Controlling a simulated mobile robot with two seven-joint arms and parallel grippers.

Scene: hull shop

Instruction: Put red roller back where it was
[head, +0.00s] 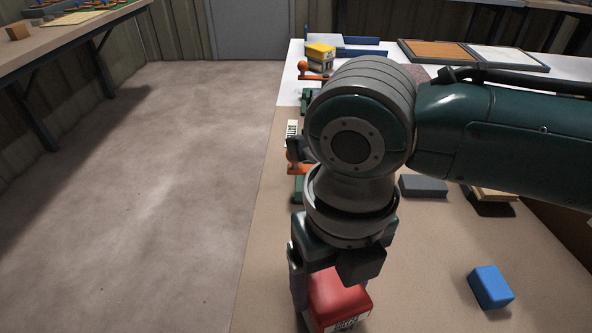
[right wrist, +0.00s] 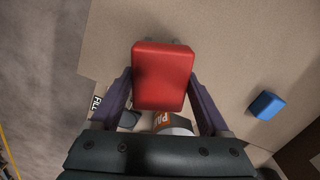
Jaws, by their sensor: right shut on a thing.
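A red block-like thing with rounded edges and a white printed label (head: 338,300) is in my right gripper (head: 322,280), near the bottom of the head view. It is the only red thing I see that fits the red roller, though its shape is boxy. In the right wrist view the red roller (right wrist: 163,75) sits between the two fingers of the right gripper (right wrist: 162,92), one on each side. The head view cuts off its lower end, and I cannot tell whether it touches the bench. My left gripper is not in view.
The brown bench top (head: 425,265) has free room around a blue block (head: 490,287). A grey block (head: 423,186) and a wooden block (head: 493,193) lie behind. Orange-and-green clamps line the left edge. A yellow block (head: 319,51) and trays (head: 438,53) are at the back.

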